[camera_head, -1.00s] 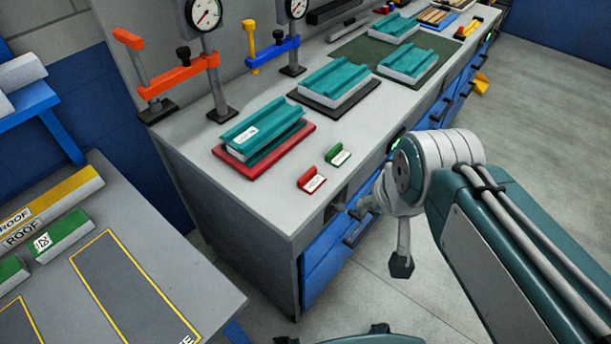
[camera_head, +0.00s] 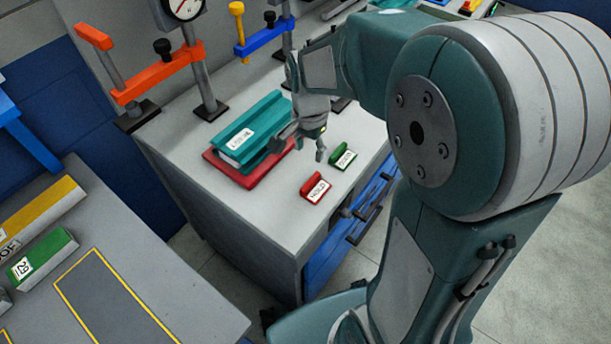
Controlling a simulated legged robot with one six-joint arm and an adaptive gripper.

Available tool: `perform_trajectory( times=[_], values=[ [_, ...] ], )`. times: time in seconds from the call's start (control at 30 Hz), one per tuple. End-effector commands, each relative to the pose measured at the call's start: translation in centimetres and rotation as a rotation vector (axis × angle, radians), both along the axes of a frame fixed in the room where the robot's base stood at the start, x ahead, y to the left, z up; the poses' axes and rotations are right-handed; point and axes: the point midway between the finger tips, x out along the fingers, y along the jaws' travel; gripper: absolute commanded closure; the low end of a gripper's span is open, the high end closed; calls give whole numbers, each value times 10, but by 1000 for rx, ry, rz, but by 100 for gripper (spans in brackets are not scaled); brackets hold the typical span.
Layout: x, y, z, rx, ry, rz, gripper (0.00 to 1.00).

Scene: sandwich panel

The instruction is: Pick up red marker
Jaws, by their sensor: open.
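The red marker (camera_head: 315,188) is a small red block with a white label. It lies on the grey worktop near its front corner. A similar green marker (camera_head: 343,157) lies just behind it to the right. My gripper (camera_head: 308,152) is open and empty. It hangs above the worktop, a little behind the red marker and beside the teal panel, apart from the red marker in the picture. Its exact height above the worktop is hard to tell.
A teal panel (camera_head: 252,130) rests on a red mat (camera_head: 232,176) left of the markers. An orange clamp (camera_head: 160,78) and a blue clamp (camera_head: 264,39) stand behind. A second table (camera_head: 165,275) is at lower left. My arm hides the right side of the worktop.

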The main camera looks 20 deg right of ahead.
Motion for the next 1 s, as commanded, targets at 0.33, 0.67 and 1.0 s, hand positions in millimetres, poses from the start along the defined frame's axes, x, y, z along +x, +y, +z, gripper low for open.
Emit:
perform_trajectory(
  times=[0.33, 0.67, 1.0],
  values=[
    [-1, -1, -48, 0, 3, 2, 40],
    [-5, -6, -91, 0, 6, 3, 40],
    [-4, -6, -101, 0, 0, 3, 40]
  ],
)
